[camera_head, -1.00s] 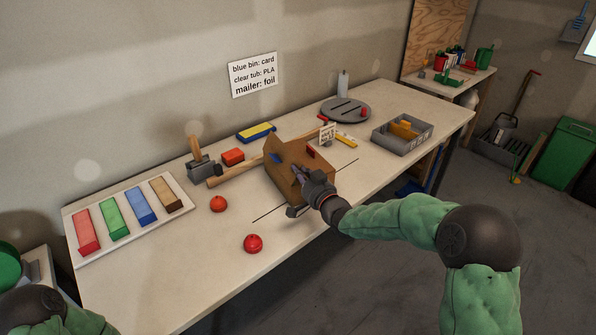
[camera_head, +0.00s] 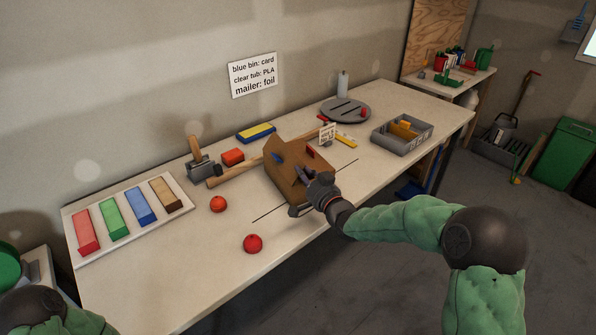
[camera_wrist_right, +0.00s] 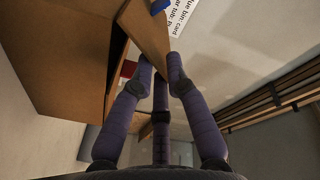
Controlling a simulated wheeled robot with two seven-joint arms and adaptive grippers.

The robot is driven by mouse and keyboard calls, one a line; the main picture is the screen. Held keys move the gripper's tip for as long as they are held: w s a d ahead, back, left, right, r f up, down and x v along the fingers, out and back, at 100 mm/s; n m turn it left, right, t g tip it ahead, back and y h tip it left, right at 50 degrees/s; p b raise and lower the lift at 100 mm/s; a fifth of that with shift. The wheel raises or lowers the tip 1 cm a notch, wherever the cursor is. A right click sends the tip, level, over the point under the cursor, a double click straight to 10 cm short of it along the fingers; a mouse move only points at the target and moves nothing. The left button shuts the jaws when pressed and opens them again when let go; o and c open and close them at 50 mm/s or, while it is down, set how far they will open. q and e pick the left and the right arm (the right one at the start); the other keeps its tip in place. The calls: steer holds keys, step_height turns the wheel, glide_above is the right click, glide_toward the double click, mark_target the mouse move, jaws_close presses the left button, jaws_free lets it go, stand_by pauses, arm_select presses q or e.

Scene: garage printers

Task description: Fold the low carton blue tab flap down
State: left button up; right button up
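The low brown carton (camera_head: 285,174) sits near the middle of the bench. Its flap with the blue tab (camera_head: 277,157) stands tilted up, and a red tab (camera_head: 311,152) shows to the right. My right gripper (camera_head: 301,174) is at the carton's near right side, by the flap. In the right wrist view the flap (camera_wrist_right: 146,32) reaches down to the gripper's fingertips (camera_wrist_right: 160,72), which are a little apart around its end. Whether they grip it I cannot tell. The blue tab (camera_wrist_right: 159,6) is at the top edge there. My left gripper is out of frame.
A mallet (camera_head: 200,168) and an orange-red block (camera_head: 232,157) are left of the carton. Two red-orange round objects (camera_head: 253,243) lie in front.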

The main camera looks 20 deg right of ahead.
steer(key=shift+s+d, duration=0.15)
steer(key=shift+s, duration=0.65)
steer(key=shift+s+d, duration=0.1)
steer(key=shift+s, duration=0.7)
steer(key=o, duration=0.6)
steer(key=shift+c, duration=0.2)
steer(key=s+d, duration=0.1)
steer(key=s, duration=0.7)
steer(key=shift+s+d, duration=0.15)
steer(key=shift+r, duration=0.1)
